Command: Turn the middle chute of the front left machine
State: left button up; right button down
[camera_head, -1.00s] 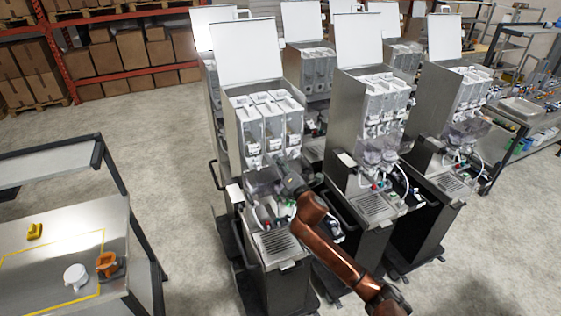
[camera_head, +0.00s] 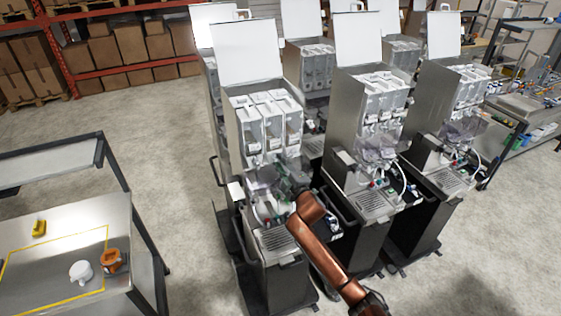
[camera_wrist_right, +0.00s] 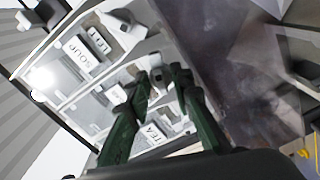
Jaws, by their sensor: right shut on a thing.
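The front left machine (camera_head: 231,135) is a tall grey dispenser with a raised white lid and three clear canisters side by side. My right gripper (camera_wrist_right: 161,78) is at the canister fronts, below the lid. In the right wrist view its two green fingers close on a small pale chute (camera_wrist_right: 156,80) at the middle canister. The fingers cover much of this chute, so its exact angle is unclear. The outer canisters carry the labels SOUP (camera_wrist_right: 76,53) and TEA (camera_wrist_right: 152,132). My left gripper is not in view.
Similar machines (camera_head: 350,130) stand close to the right and behind. A clear bowl (camera_head: 262,183) sits below the canisters, above a drip grille (camera_head: 274,240). A metal table (camera_head: 60,225) at left carries a white cup (camera_head: 80,271) and an orange item (camera_head: 112,260). The floor between is clear.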

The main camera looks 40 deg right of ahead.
jog(key=shift+f+m+p, duration=0.1)
jog(key=shift+m+p, duration=0.2)
jog(key=shift+m, duration=0.8)
jog(key=c, duration=2)
grip_release()
jog(key=shift+c, duration=0.2)
jog(key=shift+s, duration=0.1)
jog(key=v, duration=1.2)
